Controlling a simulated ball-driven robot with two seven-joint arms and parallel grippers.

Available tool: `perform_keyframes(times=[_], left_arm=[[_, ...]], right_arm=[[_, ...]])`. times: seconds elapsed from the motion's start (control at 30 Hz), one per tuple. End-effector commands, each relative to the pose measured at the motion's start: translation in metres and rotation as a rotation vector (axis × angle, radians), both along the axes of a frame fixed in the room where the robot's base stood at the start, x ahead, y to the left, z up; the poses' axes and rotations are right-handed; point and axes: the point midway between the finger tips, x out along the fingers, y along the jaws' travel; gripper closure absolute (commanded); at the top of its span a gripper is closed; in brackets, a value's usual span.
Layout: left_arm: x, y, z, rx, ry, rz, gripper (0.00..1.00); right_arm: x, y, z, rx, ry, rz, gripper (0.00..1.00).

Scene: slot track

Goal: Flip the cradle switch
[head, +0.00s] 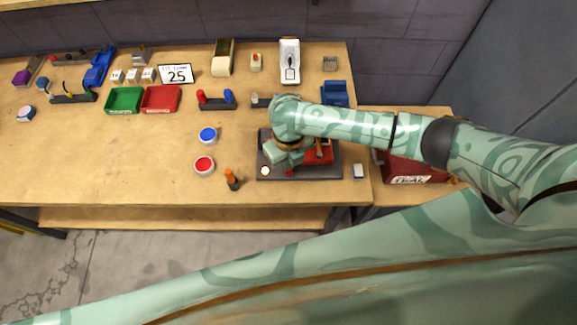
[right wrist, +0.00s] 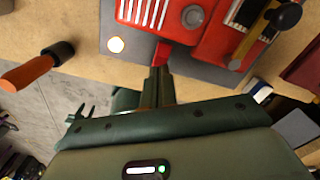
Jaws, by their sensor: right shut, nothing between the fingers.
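A red device (head: 320,152) with pale vent slats sits on a dark grey base plate (head: 330,173) near the table's right front. The red device also shows in the right wrist view (right wrist: 182,16), with a black-knobbed lever (right wrist: 268,28) on it. A small red tab (right wrist: 162,52) sticks out at its front edge; I cannot tell for sure whether it is the cradle switch. A pale lamp (right wrist: 116,44) on the plate looks lit. My right gripper (right wrist: 158,78) is shut and empty, tips close to the tab; contact is unclear. My right arm hides part of the device. My left gripper is not in view.
A small pale block (head: 358,171) lies to the right. Green (head: 123,99) and red (head: 160,98) trays stand farther back. The left front table is clear.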

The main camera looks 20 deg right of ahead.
Motion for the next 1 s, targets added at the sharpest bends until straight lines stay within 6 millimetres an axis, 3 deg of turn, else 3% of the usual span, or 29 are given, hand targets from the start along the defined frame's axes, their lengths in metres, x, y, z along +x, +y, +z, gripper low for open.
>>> perform_keyframes(times=[1.0], left_arm=[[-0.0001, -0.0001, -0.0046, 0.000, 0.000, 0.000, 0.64]], right_arm=[[0.0000, 0.0002, -0.0071, 0.001, 0.000, 0.000, 1.00]])
